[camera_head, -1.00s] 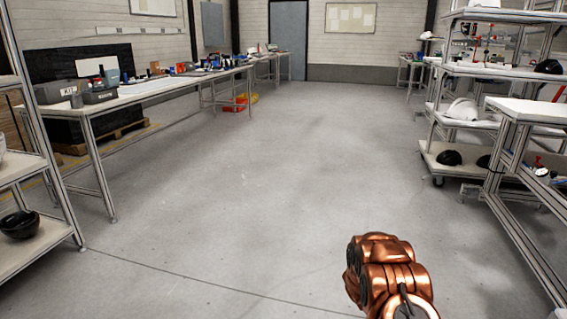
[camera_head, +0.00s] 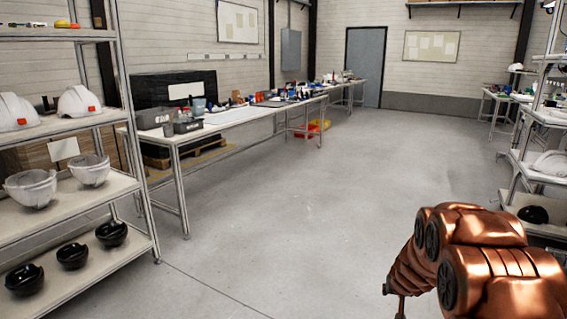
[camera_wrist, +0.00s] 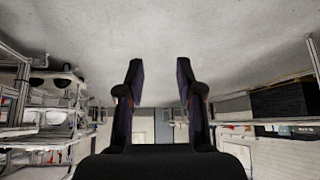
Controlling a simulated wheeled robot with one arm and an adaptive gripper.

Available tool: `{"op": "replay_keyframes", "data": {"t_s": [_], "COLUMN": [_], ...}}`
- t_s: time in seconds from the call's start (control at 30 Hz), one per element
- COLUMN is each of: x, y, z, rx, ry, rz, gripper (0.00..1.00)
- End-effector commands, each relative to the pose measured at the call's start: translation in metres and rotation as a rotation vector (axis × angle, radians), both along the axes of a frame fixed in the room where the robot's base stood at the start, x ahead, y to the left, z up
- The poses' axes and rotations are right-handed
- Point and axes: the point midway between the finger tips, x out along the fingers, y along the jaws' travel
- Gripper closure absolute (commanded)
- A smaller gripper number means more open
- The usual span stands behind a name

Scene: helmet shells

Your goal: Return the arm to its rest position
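My copper-coloured arm (camera_head: 480,262) shows at the lower right of the head view, bent, over the bare floor. My gripper shows in the wrist view (camera_wrist: 159,76) with its two dark fingers well apart and nothing between them. The wrist view is upside down, with the floor at the top. My gripper's fingers cannot be made out in the head view. No helmet part touches my arm or gripper.
A shelf rack (camera_head: 125,185) at left holds white helmets (camera_head: 77,101), clear-looking shells (camera_head: 90,169) and black shells (camera_head: 111,233). A long workbench (camera_head: 235,115) runs along the left wall. Another rack (camera_head: 520,185) stands at right. The middle floor (camera_head: 320,200) is clear.

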Motion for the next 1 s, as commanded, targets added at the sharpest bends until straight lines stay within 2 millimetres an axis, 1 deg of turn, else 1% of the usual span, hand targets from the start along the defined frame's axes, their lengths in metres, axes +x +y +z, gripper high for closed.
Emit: {"op": "replay_keyframes", "data": {"t_s": [0.03,0.07,0.1,0.17,0.2,0.27,0.3,0.37,0.4,0.47,0.5,0.67,0.7,0.77,0.8,0.87,0.9,0.97,1.0], "x": [-0.007,-0.013,-0.021,-0.034,-0.044,-0.060,-0.072,-0.088,-0.101,-0.119,-0.133,-0.189,-0.204,-0.226,-0.242,-0.265,-0.281,-0.304,-0.320], "y": [0.014,0.023,0.034,0.049,0.060,0.075,0.084,0.097,0.105,0.116,0.123,0.145,0.150,0.155,0.158,0.161,0.163,0.164,0.164], "z": [0.028,0.037,0.050,0.067,0.078,0.096,0.106,0.124,0.135,0.150,0.161,0.199,0.208,0.222,0.230,0.243,0.251,0.263,0.271], "rx": [0.019,0.035,0.053,0.078,0.097,0.117,0.132,0.148,0.161,0.174,0.183,0.204,0.208,0.209,0.209,0.205,0.204,0.198,0.192], "ry": [0.005,0.016,0.029,0.052,0.071,0.095,0.117,0.142,0.164,0.195,0.218,0.313,0.341,0.373,0.403,0.440,0.469,0.508,0.534], "rz": [0.024,0.036,0.056,0.081,0.096,0.120,0.136,0.157,0.172,0.189,0.202,0.241,0.249,0.259,0.266,0.272,0.275,0.277,0.279], "gripper": [0.64,0.64,0.64,0.64,0.64,0.64,0.64,0.64,0.64,0.64,0.64,0.64,0.64,0.64,0.64,0.64,0.64,0.64,0.64]}}
